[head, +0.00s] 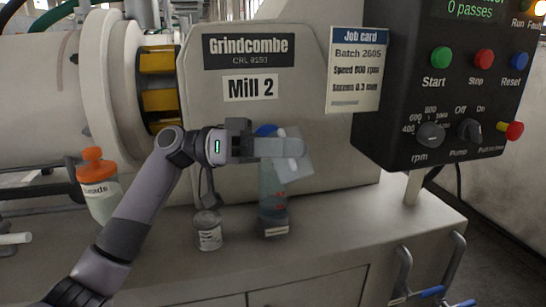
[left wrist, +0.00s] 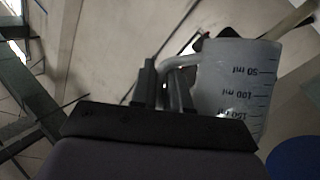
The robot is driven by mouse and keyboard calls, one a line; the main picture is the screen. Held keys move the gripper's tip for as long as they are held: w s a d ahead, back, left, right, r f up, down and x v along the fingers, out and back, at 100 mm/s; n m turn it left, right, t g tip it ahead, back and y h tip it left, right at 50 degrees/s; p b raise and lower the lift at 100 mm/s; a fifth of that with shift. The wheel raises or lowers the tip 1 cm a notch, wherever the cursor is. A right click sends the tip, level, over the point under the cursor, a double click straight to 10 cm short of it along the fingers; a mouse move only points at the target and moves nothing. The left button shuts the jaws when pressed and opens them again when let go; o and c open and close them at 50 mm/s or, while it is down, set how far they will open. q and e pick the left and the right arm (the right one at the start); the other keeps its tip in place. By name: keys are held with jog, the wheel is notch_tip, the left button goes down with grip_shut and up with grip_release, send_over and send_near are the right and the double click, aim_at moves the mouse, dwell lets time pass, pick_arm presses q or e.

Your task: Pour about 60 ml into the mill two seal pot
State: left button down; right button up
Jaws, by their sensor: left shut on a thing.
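My left gripper (head: 285,147) is shut on the handle of a whitish measuring jug (head: 296,163). The jug looks tilted and hangs in front of the upper part of a clear, bluish cylindrical pot (head: 271,198), which I take to be the seal pot. A blue part (head: 266,130) shows at its top; the gripper hides much of it. In the left wrist view, the jug (left wrist: 232,85) shows ml marks, with the fingers (left wrist: 160,85) at its handle. I see no liquid stream, and the jug's contents do not show clearly. My right gripper is not in view.
A small labelled tin (head: 208,231) stands left of the pot on the bench ledge. An orange-capped bottle (head: 97,185) stands farther left. The Mill 2 housing (head: 225,115) is behind, with a job card (head: 357,70) and a control box (head: 450,85) to the right.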

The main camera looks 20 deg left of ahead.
pick_arm(q)
jog(key=shift+w+a+r+n+h+p, duration=0.2)
jog(key=shift+a+r+n+h+p, duration=0.1)
jog(key=shift+r+n+p, duration=0.15)
jog(key=shift+w+a+n+t+h+p, duration=0.25)
jog(key=shift+n+t+h+p, duration=0.3)
jog(key=shift+n, duration=0.2)
jog(key=shift+r+p, duration=0.15)
jog(key=shift+p, duration=0.25)
jog(key=shift+w+a+r+n+h+p, duration=0.2)
jog(key=shift+r+n+h+p, duration=0.1)
jog(key=shift+n+h+p, duration=0.25)
jog(key=shift+s+t, duration=0.15)
jog(key=shift+t, duration=0.2)
jog(key=shift+s+a, duration=0.15)
jog(key=shift+s, duration=0.2)
jog(key=shift+s, duration=0.1)
